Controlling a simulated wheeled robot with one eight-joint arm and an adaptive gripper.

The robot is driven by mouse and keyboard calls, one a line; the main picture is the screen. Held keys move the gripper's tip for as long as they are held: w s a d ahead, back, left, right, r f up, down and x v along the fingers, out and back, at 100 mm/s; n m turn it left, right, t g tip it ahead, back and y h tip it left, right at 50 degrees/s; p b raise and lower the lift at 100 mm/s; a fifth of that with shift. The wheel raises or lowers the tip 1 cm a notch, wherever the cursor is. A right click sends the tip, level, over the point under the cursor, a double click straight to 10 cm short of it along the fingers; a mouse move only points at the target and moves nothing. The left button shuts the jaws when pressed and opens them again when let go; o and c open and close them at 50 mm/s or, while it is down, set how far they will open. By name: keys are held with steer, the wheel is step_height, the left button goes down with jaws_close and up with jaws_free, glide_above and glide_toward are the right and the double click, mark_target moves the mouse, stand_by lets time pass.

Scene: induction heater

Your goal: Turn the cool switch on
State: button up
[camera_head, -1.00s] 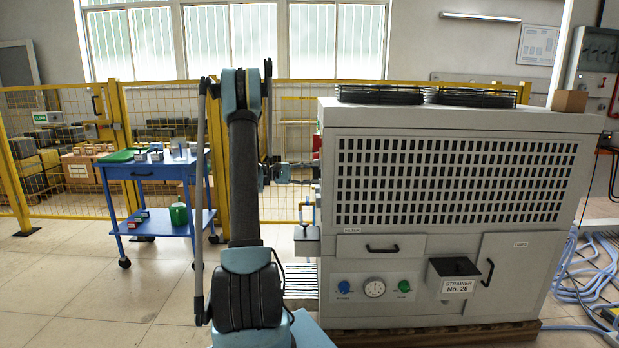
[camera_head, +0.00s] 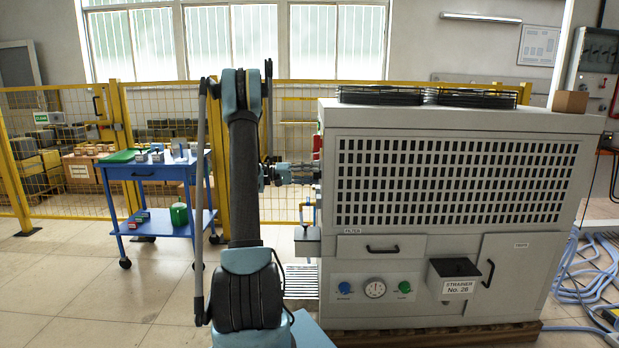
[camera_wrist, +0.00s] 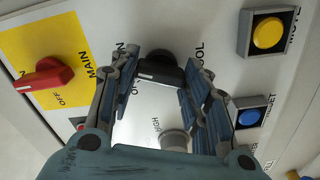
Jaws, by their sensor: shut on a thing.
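The cool switch is a black rotary knob (camera_wrist: 158,68) on a white panel in the wrist view, with the partly hidden lettering "COOL" to its right and "ON" at its left. My gripper (camera_wrist: 162,75) has one finger on each side of the knob and is shut on it. In the head view my gripper (camera_head: 303,172) reaches the left side of the big grey machine (camera_head: 455,180). The knob itself is hidden there.
On the panel are a red MAIN switch (camera_wrist: 48,80) on a yellow plate, a yellow button (camera_wrist: 268,33) and a blue button (camera_wrist: 248,117). A grey round part (camera_wrist: 175,141) lies between my fingers. A blue cart (camera_head: 155,172) stands at left.

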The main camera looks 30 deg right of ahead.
steer(key=shift+s+f+m, duration=0.1)
steer(key=shift+f+m, duration=0.05)
steer(key=shift+m, duration=0.45)
steer(key=o, duration=1)
steer(key=shift+o, duration=0.2)
steer(key=v, duration=1.2)
steer(key=shift+w, duration=0.2)
